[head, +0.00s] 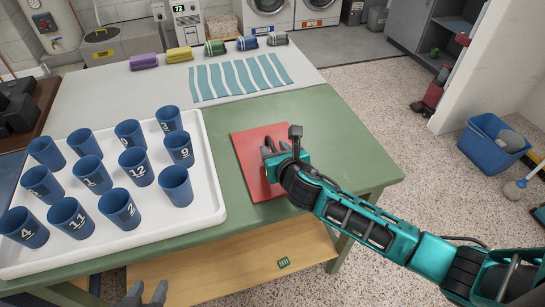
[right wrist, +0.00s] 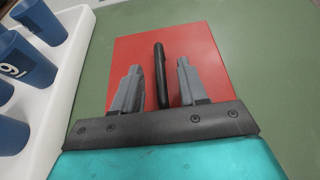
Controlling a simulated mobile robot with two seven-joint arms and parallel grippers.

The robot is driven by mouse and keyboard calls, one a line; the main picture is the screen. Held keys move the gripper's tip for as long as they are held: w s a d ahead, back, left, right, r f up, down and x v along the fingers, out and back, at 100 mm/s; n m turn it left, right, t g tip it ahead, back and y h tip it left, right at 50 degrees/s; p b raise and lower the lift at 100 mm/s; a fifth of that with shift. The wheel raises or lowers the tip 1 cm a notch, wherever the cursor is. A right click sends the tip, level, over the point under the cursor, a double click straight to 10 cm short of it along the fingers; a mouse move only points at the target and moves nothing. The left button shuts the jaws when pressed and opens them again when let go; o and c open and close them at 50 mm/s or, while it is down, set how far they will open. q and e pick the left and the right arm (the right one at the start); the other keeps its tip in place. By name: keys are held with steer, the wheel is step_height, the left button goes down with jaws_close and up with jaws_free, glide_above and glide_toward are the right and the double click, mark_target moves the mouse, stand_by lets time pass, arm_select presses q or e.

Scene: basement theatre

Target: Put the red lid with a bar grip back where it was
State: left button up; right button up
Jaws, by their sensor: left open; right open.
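The red lid (head: 246,153) is a flat square panel lying on the green table, right of the white tray. It also shows in the right wrist view (right wrist: 213,55), with a black bar grip (right wrist: 160,62) standing at its middle. My right gripper (head: 272,149) is over the lid. In the right wrist view its two grey fingers are apart, one on each side of the bar grip, with gaps showing to both. The grip is mostly hidden by the gripper in the head view. My left gripper (head: 144,292) is open and empty at the bottom edge, in front of the table.
A white tray (head: 208,208) with several numbered blue cups (head: 137,166) fills the table's left side. A teal-striped cloth (head: 240,77) and several rolled towels (head: 214,47) lie toward the back. The green table top (head: 340,140) is clear right of the lid. A lower wooden shelf (head: 230,265) juts out in front.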

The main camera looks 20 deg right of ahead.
jaws_close()
steer(key=shift+r, duration=0.1)
stand_by(0.6)
